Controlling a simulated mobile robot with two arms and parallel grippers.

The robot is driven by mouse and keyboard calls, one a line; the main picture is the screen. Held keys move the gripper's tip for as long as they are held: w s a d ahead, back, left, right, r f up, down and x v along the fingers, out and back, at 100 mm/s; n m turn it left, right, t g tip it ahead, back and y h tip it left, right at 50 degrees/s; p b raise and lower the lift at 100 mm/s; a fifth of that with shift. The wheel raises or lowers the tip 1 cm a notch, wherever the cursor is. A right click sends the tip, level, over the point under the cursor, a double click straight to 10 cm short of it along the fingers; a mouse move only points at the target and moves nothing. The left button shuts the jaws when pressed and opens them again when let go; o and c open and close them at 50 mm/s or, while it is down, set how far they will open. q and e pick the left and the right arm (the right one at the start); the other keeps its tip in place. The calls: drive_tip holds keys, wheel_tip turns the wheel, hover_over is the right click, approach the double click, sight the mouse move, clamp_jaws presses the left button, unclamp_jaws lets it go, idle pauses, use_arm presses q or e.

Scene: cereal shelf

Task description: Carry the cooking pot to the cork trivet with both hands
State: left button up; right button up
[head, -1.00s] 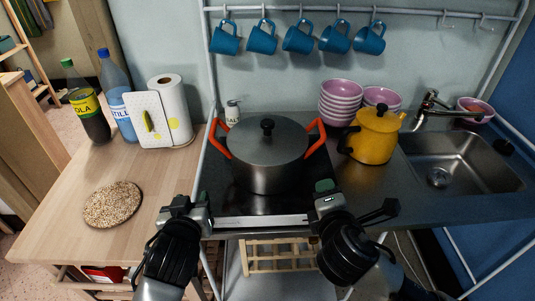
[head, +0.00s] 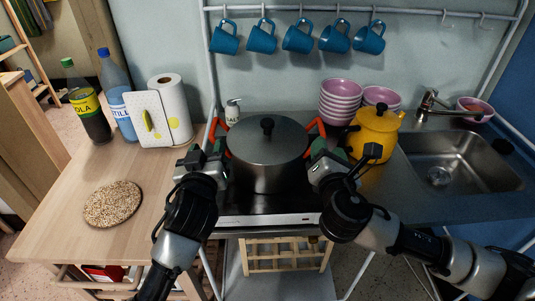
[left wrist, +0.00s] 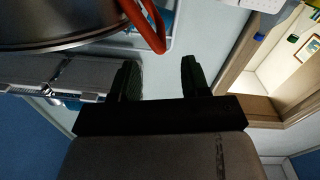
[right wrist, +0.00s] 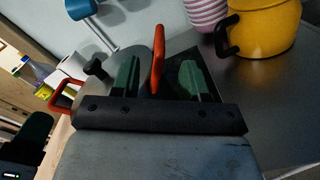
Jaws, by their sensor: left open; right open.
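The grey cooking pot (head: 267,160) with a lid, black knob and red-orange side handles stands on the black cooktop. The round cork trivet (head: 113,204) lies on the wooden counter at the left. My left gripper (head: 207,152) is open just left of the pot. In the left wrist view the pot's red handle (left wrist: 148,24) is beyond the fingertips, not between them. My right gripper (head: 327,155) is open at the pot's right side. In the right wrist view the right red handle (right wrist: 157,60) appears between the two open fingers.
A yellow kettle (head: 374,135) stands close to the right of the pot, near my right gripper. Pink bowls (head: 341,103) and a sink (head: 460,165) are further right. Bottles (head: 117,98) and a paper towel roll (head: 169,105) stand behind the trivet. Wood around the trivet is clear.

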sight(209, 136)
use_arm(q)
drive_tip(key=w, duration=0.8)
use_arm(e)
drive_tip(key=w, duration=0.8)
use_arm(q)
drive_tip(key=c, duration=0.8)
use_arm(e)
clamp_jaws()
use_arm(q)
drive_tip(key=shift+a+f, duration=0.1)
clamp_jaws()
use_arm(e)
drive_tip(key=shift+f, duration=0.1)
use_arm(q)
drive_tip(key=shift+a+f, duration=0.15)
drive_tip(key=shift+a, duration=0.1)
use_arm(e)
drive_tip(key=shift+d+f, duration=0.15)
drive_tip(key=shift+d, duration=0.15)
use_arm(q)
drive_tip(key=shift+r, duration=0.25)
use_arm(e)
drive_tip(key=shift+w+r, duration=0.1)
drive_tip(key=shift+r, duration=0.15)
